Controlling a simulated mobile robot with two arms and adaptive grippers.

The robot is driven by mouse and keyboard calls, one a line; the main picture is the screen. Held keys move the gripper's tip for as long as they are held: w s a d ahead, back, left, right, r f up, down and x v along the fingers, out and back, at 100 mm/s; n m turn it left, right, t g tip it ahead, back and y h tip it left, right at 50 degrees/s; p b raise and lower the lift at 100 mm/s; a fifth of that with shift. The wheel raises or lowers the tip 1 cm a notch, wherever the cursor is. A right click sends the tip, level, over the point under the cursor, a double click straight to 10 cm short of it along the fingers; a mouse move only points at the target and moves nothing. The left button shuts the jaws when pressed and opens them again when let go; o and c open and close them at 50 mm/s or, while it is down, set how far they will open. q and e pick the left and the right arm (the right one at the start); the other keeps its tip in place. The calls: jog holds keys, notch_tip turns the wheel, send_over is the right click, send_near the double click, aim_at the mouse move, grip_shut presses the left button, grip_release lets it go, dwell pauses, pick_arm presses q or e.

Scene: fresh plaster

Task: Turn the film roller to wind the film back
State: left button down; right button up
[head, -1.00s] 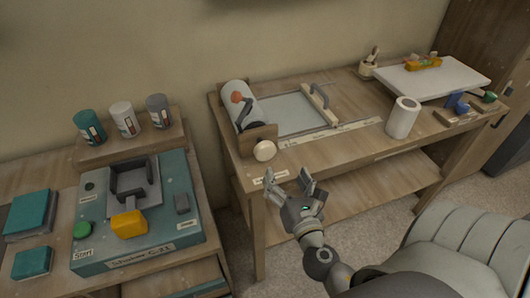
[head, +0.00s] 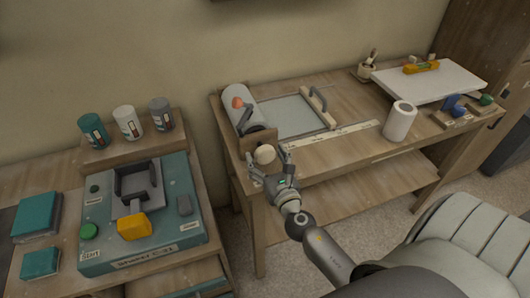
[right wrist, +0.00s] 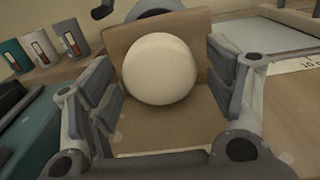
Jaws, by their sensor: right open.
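The film roller (head: 239,100) is a white cylinder with an orange mark and a dark crank, mounted at the left end of the wooden bench. A round cream knob (head: 265,155) sits on the front of its wooden bracket. In the right wrist view the knob (right wrist: 159,69) lies ahead, between the finger pads. My right gripper (head: 268,168) is at the knob with its fingers open on either side. The wrist view shows gaps between the pads and the knob. My left gripper is not in view.
A grey sheet in a frame with a handled bar (head: 320,107) lies right of the roller. A white roll (head: 399,121) stands near the bench's front edge. A teal machine (head: 138,217) and several cans (head: 126,123) stand on the left table.

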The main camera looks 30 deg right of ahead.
jog(key=shift+w+d, duration=0.15)
jog(key=shift+w, duration=0.45)
jog(key=shift+c, duration=0.4)
jog(key=c, duration=0.9)
jog(key=shift+c, duration=0.2)
jog(key=shift+m, duration=0.3)
